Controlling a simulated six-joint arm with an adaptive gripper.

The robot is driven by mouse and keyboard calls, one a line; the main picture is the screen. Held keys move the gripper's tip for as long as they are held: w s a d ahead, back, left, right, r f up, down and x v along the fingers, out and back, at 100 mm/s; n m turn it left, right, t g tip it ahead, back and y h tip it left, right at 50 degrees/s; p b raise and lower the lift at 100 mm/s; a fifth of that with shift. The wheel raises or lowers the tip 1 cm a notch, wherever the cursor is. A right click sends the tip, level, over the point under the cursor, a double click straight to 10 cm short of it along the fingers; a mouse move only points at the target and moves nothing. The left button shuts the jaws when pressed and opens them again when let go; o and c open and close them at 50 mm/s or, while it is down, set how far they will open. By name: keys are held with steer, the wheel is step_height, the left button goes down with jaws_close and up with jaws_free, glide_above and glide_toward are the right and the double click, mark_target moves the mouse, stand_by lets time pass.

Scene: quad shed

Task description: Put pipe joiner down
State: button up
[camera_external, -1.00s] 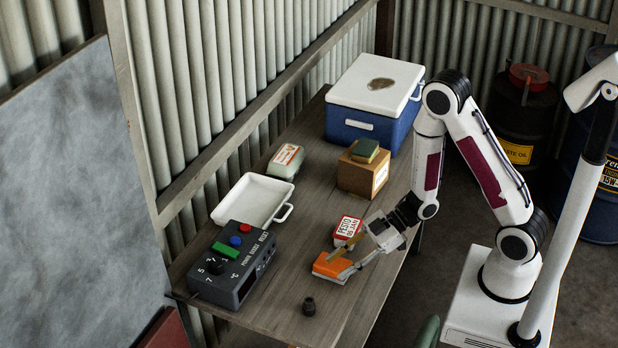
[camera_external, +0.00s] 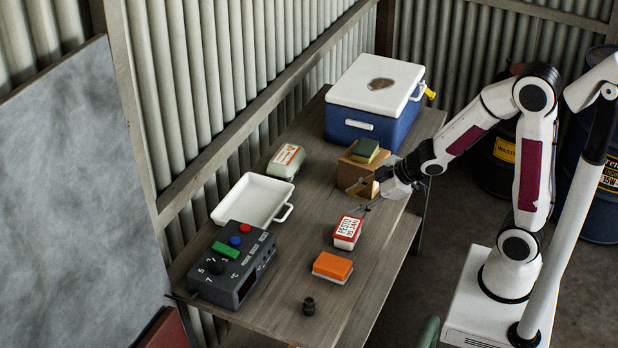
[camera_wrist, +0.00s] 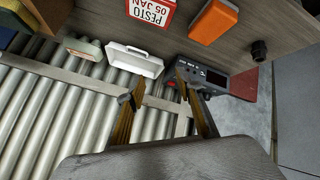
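The pipe joiner looks to be the small black ring-like piece (camera_external: 309,306) standing on the near end of the wooden table (camera_external: 300,215). It also shows at the upper right of the wrist view (camera_wrist: 259,50). My gripper (camera_external: 366,198) is well away from it, beside the cardboard box (camera_external: 361,175) and behind the pesto tub (camera_external: 347,231). In the wrist view my gripper's two fingers (camera_wrist: 157,86) stand apart with nothing between them.
An orange-topped block (camera_external: 332,267) lies between the pesto tub and the black piece. A dark control box (camera_external: 232,265) and white tray (camera_external: 253,201) line the wall side. A blue cooler (camera_external: 370,105) stands at the back. Bare tabletop surrounds the black piece.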

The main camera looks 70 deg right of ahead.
steer(key=s+d+r+m+g+h, duration=0.15)
steer(key=s+r+m, duration=0.25)
steer(key=s+r, duration=0.45)
steer(key=s+a+r+m+g, duration=0.1)
steer(key=s+a, duration=0.1)
steer(key=s, duration=0.5)
steer(key=s+a+r+m+y, duration=0.1)
steer(key=s+a+r, duration=0.1)
steer(key=s, duration=0.5)
steer(key=shift+s+r+m+g, duration=0.15)
steer(key=shift+s+m+g, duration=0.05)
steer(key=shift+m+g, duration=0.2)
steer(key=shift+a, duration=0.1)
